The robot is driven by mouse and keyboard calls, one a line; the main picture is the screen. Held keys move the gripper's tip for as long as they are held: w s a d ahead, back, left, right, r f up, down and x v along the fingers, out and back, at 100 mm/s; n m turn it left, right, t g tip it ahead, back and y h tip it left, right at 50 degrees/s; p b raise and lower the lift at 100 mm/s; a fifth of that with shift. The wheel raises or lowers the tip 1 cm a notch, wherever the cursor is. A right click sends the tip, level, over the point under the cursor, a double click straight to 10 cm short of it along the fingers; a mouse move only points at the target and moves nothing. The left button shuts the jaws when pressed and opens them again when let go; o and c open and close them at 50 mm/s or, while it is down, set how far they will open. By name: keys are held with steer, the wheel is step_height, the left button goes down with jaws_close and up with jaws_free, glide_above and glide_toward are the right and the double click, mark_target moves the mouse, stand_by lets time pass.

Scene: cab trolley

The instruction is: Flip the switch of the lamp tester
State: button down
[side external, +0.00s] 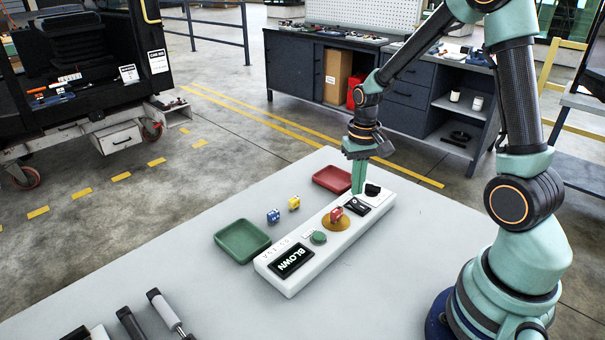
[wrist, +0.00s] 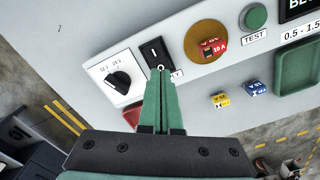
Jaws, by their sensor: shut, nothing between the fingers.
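The lamp tester is a long white box (side external: 296,279) on the grey table. Its black rocker switch (wrist: 152,50), marked I and O, lies between a black rotary knob (wrist: 118,81) and a brass disc (wrist: 192,47) holding a red 10 A fuse (wrist: 213,47). My gripper (wrist: 161,71) points down at the tester with its green fingers shut and empty. The fingertips overlap the O end of the switch in the wrist view; I cannot tell whether they touch it. In the side view the gripper (side external: 357,191) is just behind the switch (side external: 357,208).
The tester's display (side external: 292,260) reads BLOWN, near a green TEST button (side external: 319,238). A blue fuse (side external: 273,216) and a yellow fuse (side external: 294,203) lie on the table (side external: 385,265). A green tray (side external: 242,258) and a red tray (side external: 318,182) stand beside the tester.

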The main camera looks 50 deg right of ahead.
mark_target(355, 203)
steer(key=shift+f, duration=1.4)
stand_by(0.7)
steer(key=shift+r, duration=3.55)
steer(key=s+a+r+n+t, duration=0.2)
steer(key=s+a+r+n, duration=0.1)
steer(key=a+r, duration=0.3)
steer(key=s+a+r+n+t, duration=0.3)
steer(key=a+r, duration=0.2)
steer(key=r, duration=0.2)
steer(key=shift+s+a+t, duration=0.3)
steer(key=shift+s+a, duration=0.1)
